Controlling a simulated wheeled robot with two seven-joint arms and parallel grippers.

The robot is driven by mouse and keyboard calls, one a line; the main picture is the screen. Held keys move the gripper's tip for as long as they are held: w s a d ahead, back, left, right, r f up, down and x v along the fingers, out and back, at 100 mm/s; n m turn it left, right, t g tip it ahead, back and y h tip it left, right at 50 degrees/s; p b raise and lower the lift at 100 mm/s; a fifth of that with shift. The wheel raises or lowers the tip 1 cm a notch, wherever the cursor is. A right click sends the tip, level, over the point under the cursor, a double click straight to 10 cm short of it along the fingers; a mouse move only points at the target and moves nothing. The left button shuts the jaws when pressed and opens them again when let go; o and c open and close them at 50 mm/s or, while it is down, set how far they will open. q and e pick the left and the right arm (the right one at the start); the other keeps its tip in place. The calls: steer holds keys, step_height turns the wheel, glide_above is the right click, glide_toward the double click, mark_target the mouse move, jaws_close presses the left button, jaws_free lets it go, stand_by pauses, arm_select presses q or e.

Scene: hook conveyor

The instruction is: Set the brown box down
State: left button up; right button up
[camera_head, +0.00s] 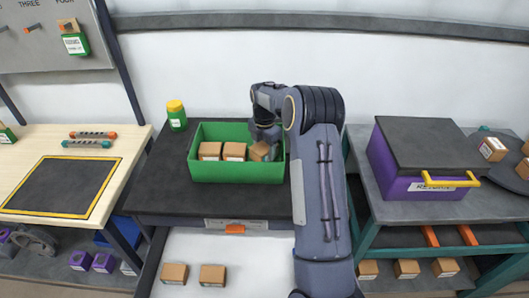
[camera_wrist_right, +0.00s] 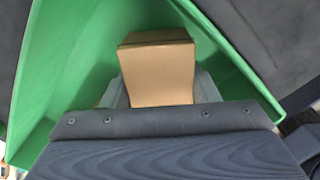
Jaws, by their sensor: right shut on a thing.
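A brown box (camera_head: 259,151) is in the right part of the green bin (camera_head: 238,173), tilted. My right gripper (camera_head: 270,140) reaches down into the bin and is shut on this box. In the right wrist view the brown box (camera_wrist_right: 158,75) sits between the fingers, with the green walls of the bin (camera_wrist_right: 70,65) around it. Whether its underside touches the bin floor is hidden. Two more brown boxes (camera_head: 210,151) (camera_head: 234,151) stand in the bin to its left. My left gripper is not in view.
A yellow-capped green jar (camera_head: 176,115) stands left of the bin on the dark table. Two brown boxes (camera_head: 174,273) (camera_head: 212,274) lie on the white surface in front. A purple box (camera_head: 412,192) with a dark lid and yellow handle stands on the right table.

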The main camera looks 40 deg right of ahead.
steer(key=shift+f, duration=1.05)
steer(key=shift+f, duration=0.15)
steer(key=o, duration=1)
